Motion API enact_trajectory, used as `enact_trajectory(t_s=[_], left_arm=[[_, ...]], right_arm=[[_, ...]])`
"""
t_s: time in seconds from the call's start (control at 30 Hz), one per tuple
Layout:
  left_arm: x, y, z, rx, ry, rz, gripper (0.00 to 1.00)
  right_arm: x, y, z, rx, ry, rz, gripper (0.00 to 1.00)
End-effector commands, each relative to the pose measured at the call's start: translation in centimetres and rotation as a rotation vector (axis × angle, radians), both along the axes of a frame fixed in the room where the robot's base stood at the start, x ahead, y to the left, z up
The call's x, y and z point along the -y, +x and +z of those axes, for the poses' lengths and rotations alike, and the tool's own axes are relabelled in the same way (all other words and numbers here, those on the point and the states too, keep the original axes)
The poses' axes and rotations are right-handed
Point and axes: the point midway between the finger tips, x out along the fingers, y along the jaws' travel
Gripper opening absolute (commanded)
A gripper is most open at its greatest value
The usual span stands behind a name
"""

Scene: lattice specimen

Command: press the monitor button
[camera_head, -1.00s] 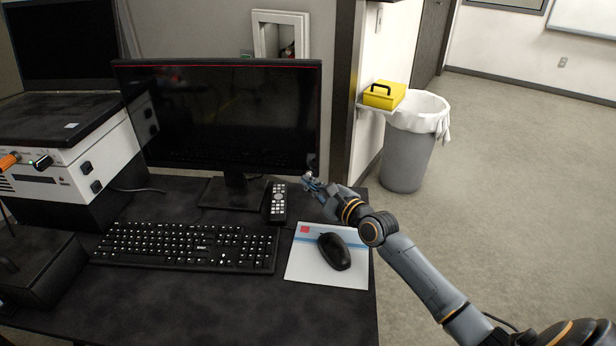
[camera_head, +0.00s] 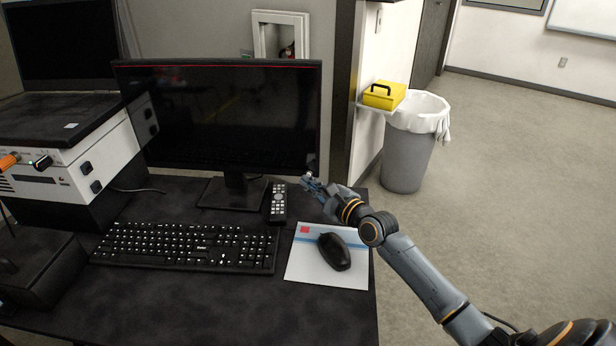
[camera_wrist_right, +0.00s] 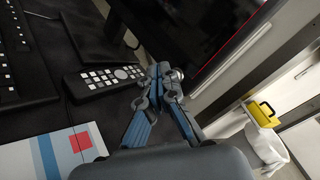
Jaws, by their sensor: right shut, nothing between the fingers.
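The black monitor (camera_head: 220,115) stands on the dark desk with its screen dark and a thin red line along its top edge. My right gripper (camera_head: 308,178) is shut and empty at the monitor's lower right corner. In the right wrist view the gripper's fingertips (camera_wrist_right: 163,72) meet just below the monitor (camera_wrist_right: 185,30). A small round metallic thing shows beside the fingertips there. The button itself is not clearly seen, and I cannot tell whether the fingertips touch the monitor. My left gripper is not in view.
A black remote (camera_head: 278,202) lies just left of my right gripper. A keyboard (camera_head: 187,247), a mouse (camera_head: 334,251) and a white-blue pad (camera_head: 300,268) lie in front. A bin (camera_head: 408,155) and yellow box (camera_head: 384,95) stand to the right.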

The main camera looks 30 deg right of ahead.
Motion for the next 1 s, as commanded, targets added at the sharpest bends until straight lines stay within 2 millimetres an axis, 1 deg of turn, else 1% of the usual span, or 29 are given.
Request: enact_trajectory(t_s=[0.3, 0.57, 0.83, 1.0], left_arm=[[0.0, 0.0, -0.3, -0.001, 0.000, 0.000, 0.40], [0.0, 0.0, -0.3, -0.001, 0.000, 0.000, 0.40], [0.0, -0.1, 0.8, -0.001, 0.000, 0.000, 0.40], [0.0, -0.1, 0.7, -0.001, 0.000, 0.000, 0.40]], right_arm=[[0.4, 0.7, 0.0, 0.000, -0.001, 0.000, 0.00], [0.4, 0.6, 0.1, 0.000, -0.001, 0.000, 0.00], [0.0, 0.0, 0.2, 0.000, 0.000, 0.000, 0.00], [0.0, -0.1, 0.0, 0.001, 0.000, -0.001, 0.00]])
